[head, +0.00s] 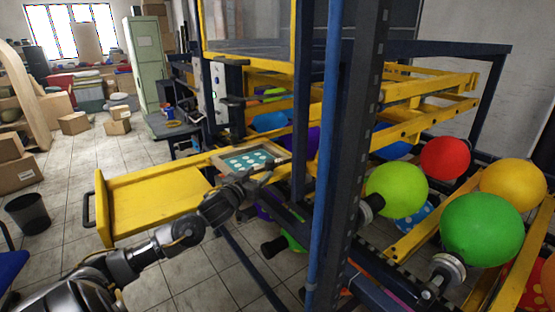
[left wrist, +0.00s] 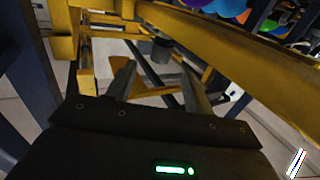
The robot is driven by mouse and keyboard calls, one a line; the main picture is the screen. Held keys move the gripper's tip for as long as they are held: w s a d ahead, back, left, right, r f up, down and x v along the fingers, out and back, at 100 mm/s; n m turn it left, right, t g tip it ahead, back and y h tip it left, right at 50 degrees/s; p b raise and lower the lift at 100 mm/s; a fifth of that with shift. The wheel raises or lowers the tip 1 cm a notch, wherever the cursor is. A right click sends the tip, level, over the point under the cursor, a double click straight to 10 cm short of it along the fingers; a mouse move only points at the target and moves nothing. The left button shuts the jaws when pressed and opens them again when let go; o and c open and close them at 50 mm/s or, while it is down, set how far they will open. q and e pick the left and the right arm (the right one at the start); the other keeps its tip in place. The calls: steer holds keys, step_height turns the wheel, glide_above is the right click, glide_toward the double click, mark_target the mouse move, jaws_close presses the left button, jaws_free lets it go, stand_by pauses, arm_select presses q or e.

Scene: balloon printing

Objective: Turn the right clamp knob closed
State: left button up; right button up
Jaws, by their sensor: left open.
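The print frame (head: 280,156) with a teal screen with pale dots (head: 248,160) sits on the yellow machine beam in the head view. My left gripper (head: 268,176) is at the right front corner of this frame. In the left wrist view my left gripper (left wrist: 160,85) is open, with its two fingers apart. A dark, short cylinder that looks like the clamp knob (left wrist: 161,50) shows beyond and between the fingertips. I cannot tell whether the fingers touch it. In the head view the knob cannot be made out behind my gripper. My right gripper is not in view.
A yellow tray (head: 150,202) extends left of the frame. A dark upright post (head: 345,150) and a blue post (head: 322,200) stand right of my left gripper. Balloons, including a green one (head: 482,228) and a red one (head: 445,158), fill the right side.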

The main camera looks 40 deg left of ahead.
mark_target(273, 160)
arm_select(q)
steer(key=w, duration=0.1)
steer(key=w+p, duration=0.1)
steer(key=w+a, duration=0.1)
steer(key=w, duration=0.1)
steer(key=shift+r+p, duration=0.3)
steer(key=shift+r, duration=0.05)
steer(key=w, duration=0.1)
steer(key=w+p, duration=0.1)
steer(key=w, duration=0.3)
steer(key=shift+a+f, duration=0.15)
steer(key=shift+a, duration=0.2)
steer(key=shift+w+f, duration=0.15)
steer(key=shift+w, duration=0.4)
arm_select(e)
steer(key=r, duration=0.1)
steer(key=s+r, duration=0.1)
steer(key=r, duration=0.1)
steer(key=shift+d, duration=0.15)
arm_select(q)
steer(key=c, duration=1)
steer(key=shift+o, duration=0.2)
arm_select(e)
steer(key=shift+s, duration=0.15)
